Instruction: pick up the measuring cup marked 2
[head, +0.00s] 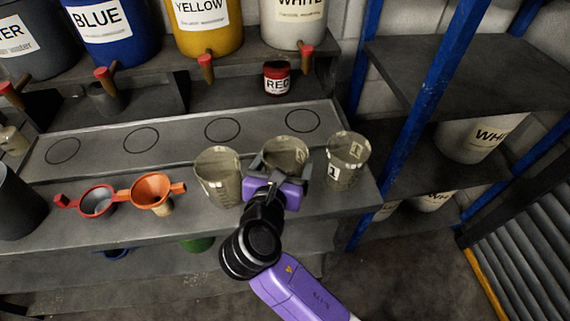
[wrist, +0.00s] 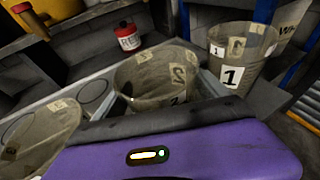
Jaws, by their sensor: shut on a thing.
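Three worn translucent measuring cups stand in a row at the right end of the bench. The middle one, the measuring cup marked 2 (head: 285,149), has my gripper (head: 280,172) shut on it, a finger on either side. In the wrist view the cup marked 2 (wrist: 160,75) is upright, with a 2 on its wall; its lower part is hidden by my purple gripper body. The cup marked 1 (head: 348,160) stands to its right, also in the wrist view (wrist: 240,55). Another cup (head: 217,175) stands close on its left. I cannot tell whether the held cup touches the bench.
A raised strip with several drawn circles (head: 222,130) runs behind the cups, clear on top. A small red container (head: 277,79) stands behind it. Two funnels, red (head: 97,202) and orange (head: 151,190), sit left. A blue shelf post (head: 415,110) rises at right.

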